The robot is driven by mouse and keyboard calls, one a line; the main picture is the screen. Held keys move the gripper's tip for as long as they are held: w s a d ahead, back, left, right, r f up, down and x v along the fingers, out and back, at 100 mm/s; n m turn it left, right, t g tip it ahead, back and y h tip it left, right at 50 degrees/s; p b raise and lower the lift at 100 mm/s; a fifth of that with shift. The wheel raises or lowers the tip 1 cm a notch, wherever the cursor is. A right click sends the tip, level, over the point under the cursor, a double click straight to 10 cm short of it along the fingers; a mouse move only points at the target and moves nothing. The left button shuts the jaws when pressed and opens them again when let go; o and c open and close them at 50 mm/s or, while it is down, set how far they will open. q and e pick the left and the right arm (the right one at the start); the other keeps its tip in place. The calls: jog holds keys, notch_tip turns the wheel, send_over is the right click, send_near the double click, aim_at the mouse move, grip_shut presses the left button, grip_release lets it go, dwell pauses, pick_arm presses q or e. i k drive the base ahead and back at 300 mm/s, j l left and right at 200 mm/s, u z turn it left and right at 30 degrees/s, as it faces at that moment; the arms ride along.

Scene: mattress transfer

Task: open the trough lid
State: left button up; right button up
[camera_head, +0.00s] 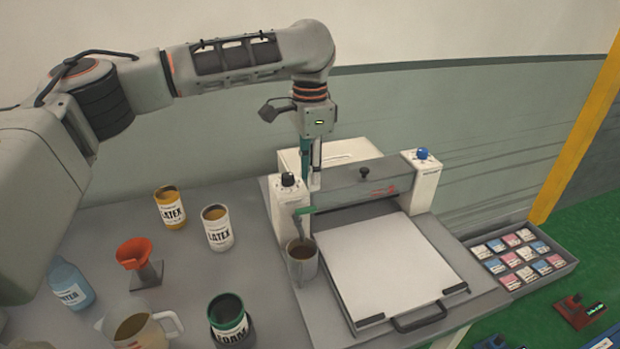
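The machine I take to hold the trough has a dark grey top cover (350,183) with a small black knob (364,172) in its middle. The cover lies flat between two white end posts and looks closed. My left gripper (312,184) points down at the left end of the cover, beside the left post (290,205) and left of the black knob. Its two fingers show as thin upright bars, with nothing clearly held between them. Whether the tips touch the cover cannot be told. My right gripper is not in view.
A grey cup (302,262) stands under a green-handled tap at the left post. A white sheet tray (385,265) lies in front. LATEX cans (218,230), a FOAM can (230,320), an orange funnel (134,253) and a blue bottle (70,283) stand left. A sample tray (520,258) is right.

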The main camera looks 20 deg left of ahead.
aim_at(351, 173)
jog(key=k, duration=1)
